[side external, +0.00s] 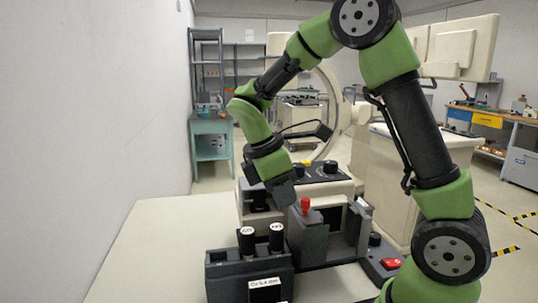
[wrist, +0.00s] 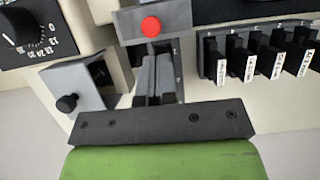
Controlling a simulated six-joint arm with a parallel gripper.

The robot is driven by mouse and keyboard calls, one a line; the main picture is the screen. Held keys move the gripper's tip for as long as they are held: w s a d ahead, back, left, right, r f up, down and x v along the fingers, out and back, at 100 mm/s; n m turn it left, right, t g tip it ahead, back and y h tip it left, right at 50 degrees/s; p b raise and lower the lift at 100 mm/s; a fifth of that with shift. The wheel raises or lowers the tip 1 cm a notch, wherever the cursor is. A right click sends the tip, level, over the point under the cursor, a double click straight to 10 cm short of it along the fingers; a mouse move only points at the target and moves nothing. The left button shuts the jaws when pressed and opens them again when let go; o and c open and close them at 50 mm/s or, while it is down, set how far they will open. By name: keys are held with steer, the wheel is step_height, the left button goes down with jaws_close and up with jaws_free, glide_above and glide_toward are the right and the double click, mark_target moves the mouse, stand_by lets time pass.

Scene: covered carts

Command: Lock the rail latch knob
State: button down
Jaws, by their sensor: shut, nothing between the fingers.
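A red knob (side external: 305,204) stands upright on a dark grey block (side external: 308,238) in the side view. It shows from above as a round red top (wrist: 151,26) in the wrist view, on a grey plate. No label marks it as the rail latch knob, and I cannot tell its lock state. My gripper (wrist: 154,60) is shut and empty, its grey fingers pointing at the block just below the red knob in the wrist view. I cannot tell whether they touch it. In the side view my gripper (side external: 284,194) is just left of the red knob, its fingertips hard to make out.
A black knob (wrist: 67,103) sits on a grey bracket, near a numbered dial (wrist: 27,33). Several labelled black levers (wrist: 243,58) line the right. A dark holder (side external: 226,277) with two black-capped cylinders stands in front. The table's left side (side external: 150,245) is clear.

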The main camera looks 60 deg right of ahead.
steer(key=v, duration=1)
